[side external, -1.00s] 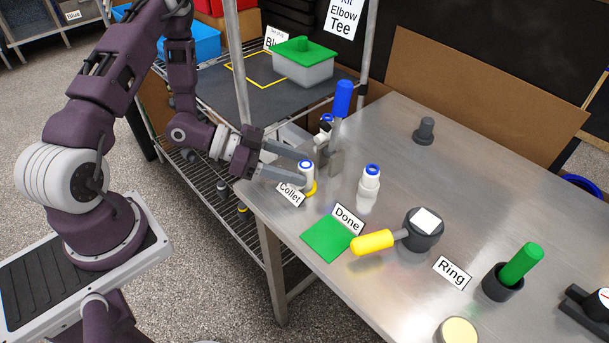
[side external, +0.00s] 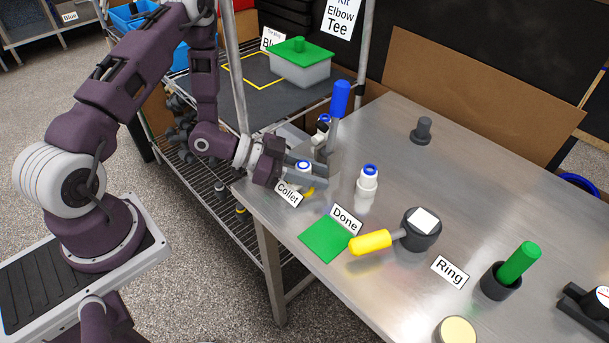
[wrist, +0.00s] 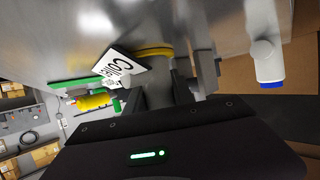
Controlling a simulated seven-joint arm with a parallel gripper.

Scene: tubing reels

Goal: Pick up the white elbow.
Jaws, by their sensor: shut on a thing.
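The white fitting with a blue collar (side external: 304,165) stands by the Collet sign at the table's left edge, over a yellow ring. I take it for the white elbow; its bend is hidden by my fingers. My gripper (side external: 308,179) is low and level around it, with its fingers shut on it. In the wrist view, my gripper (wrist: 160,92) has the fitting between its fingers, mostly in shadow, with the yellow ring (wrist: 154,51) beyond. The fitting does not look clearly raised from the table.
A third white-and-blue fitting (side external: 367,186) stands to the right. The green Done mat (side external: 324,240) and a yellow-handled tool (side external: 370,241) lie in front.

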